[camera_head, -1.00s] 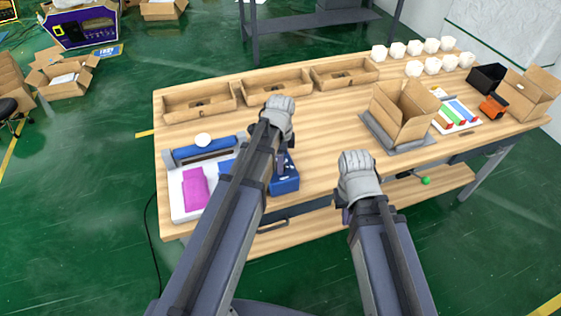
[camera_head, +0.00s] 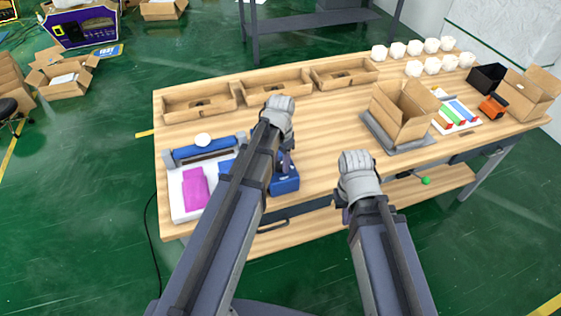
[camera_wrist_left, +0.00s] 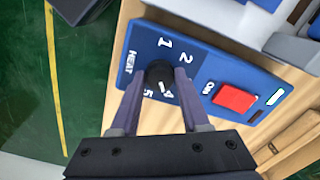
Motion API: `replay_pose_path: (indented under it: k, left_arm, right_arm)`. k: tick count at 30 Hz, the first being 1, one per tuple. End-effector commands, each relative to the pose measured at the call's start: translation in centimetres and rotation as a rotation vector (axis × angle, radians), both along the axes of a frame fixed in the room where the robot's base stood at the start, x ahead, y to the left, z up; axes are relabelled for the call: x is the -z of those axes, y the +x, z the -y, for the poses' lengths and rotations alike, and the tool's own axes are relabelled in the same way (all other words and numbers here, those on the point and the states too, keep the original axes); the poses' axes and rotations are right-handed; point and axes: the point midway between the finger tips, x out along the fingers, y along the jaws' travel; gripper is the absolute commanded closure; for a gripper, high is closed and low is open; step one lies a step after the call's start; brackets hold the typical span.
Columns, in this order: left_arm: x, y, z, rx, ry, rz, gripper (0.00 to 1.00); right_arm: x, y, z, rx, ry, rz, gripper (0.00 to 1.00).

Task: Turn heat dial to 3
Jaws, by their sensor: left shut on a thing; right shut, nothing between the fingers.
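The blue heat panel (camera_head: 287,184) sits at the table's front edge, partly hidden by my left arm. In the left wrist view the panel (camera_wrist_left: 132,62) shows the word HEAT, printed numbers 1, 2, 4 and 5, and a black round dial (camera_wrist_left: 158,74). A white mark shows on the dial's lower side, towards the 4; I cannot read its exact setting. My left gripper (camera_head: 286,166) is over the panel; in the wrist view its fingers (camera_wrist_left: 160,84) are shut on the dial from both sides. My right gripper (camera_head: 345,213) is shut and empty by the front edge.
A red button (camera_wrist_left: 234,98) marked ON is beside the dial. A blue roller (camera_head: 203,150) and magenta pack (camera_head: 195,188) lie left of the panel. Wooden trays (camera_head: 276,88) line the back; an open carton (camera_head: 402,112) stands right. The table's middle is clear.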

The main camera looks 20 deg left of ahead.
Motion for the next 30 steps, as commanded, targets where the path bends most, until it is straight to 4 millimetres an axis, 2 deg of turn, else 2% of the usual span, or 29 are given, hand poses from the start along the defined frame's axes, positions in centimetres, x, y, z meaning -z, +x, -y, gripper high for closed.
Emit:
replay_pose_path:
  k: [18, 30]
  left_arm:
    - [0.01, -0.01, 0.0, -0.578, 0.0, 0.0, 1.0]
    - [0.01, -0.01, 0.0, -0.853, 0.0, 0.0, 1.0]
  right_arm:
    - [0.01, 0.0, 0.0, 0.0, 0.0, 0.0, 1.0]
    - [0.01, 0.0, 0.0, 0.0, 0.0, 0.0, 1.0]
